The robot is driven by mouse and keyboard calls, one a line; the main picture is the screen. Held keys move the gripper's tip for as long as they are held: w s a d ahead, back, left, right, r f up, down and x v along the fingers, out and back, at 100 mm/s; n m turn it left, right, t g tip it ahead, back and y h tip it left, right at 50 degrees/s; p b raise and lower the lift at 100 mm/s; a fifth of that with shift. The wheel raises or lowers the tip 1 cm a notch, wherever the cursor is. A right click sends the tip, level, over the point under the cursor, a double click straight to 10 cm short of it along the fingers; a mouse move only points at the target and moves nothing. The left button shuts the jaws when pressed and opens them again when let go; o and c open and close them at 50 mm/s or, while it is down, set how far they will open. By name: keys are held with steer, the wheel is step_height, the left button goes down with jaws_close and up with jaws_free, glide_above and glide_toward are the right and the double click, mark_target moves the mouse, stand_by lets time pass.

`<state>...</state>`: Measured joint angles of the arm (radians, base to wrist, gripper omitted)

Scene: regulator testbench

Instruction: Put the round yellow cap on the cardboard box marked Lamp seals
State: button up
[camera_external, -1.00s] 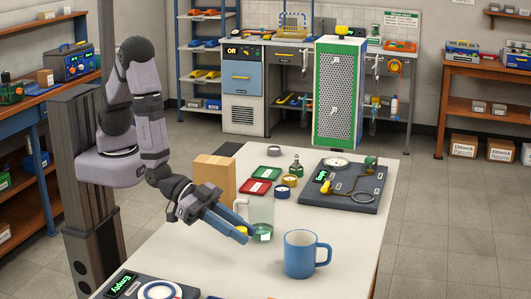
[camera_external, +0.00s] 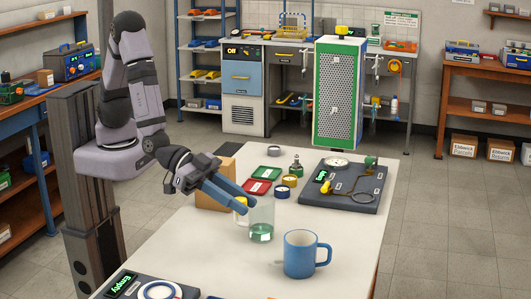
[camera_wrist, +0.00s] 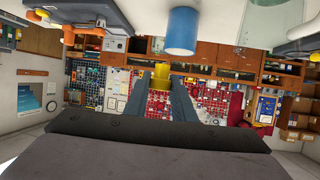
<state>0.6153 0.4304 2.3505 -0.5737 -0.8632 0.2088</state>
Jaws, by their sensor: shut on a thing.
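My gripper (camera_wrist: 161,88) is shut on a round yellow cap (camera_wrist: 161,75), which shows between the two blue fingertips in the wrist view. In the external view my gripper (camera_external: 248,200) is raised over the table, pointing right and slightly down. A bit of yellow shows just below the fingers there; I cannot tell whether it is the held cap. A plain tan box-like block (camera_external: 216,190) stands on the table behind my gripper, partly hidden by it. I can read no Lamp seals marking on it.
A clear jug with green in its base (camera_external: 262,230) stands just below the fingertips. A blue mug (camera_external: 300,255) is to its right. Red (camera_external: 257,187) and green (camera_external: 266,172) trays, small jars and a dark gauge board (camera_external: 345,198) lie farther back. The table's right front is clear.

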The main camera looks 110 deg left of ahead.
mark_target(242, 197)
steer(key=shift+n+y, duration=0.3)
steer(key=shift+n, duration=0.1)
steer(key=r, duration=0.2)
steer(key=r+p, duration=0.1)
steer(key=r, duration=0.2)
steer(key=r+p, duration=0.1)
steer(key=r, duration=0.1)
steer(key=shift+w+a+r, duration=0.2)
steer(key=shift+a, duration=0.1)
steer(key=s+a+r+n+y+p, duration=0.1)
steer(key=a+r+n+y, duration=0.2)
steer(key=a+y, duration=0.15)
steer(key=a+r+n+y+p, duration=0.1)
steer(key=a+r+n+y, duration=0.15)
steer(key=a, duration=0.35)
steer(key=s+a+f+n+g+y, duration=0.2)
steer(key=s+a+n+g+y, duration=0.7)
steer(key=s+a, duration=0.75)
steer(key=shift+n+g+h, duration=0.4)
steer(key=shift+n+h, duration=0.35)
steer(key=shift+h, duration=0.05)
steer(key=shift+s+d+f+p, duration=0.15)
steer(key=shift+s+d+f, duration=0.05)
steer(key=shift+f, duration=1.55)
steer(key=shift+s+d+f+p, duration=0.15)
steer(key=shift+d+f+p, duration=0.1)
steer(key=shift+f, duration=1.5)
steer(key=shift+s+d+f+p, duration=0.1)
steer(key=shift+s+d+f, duration=0.1)
steer(key=shift+f, duration=1.55)
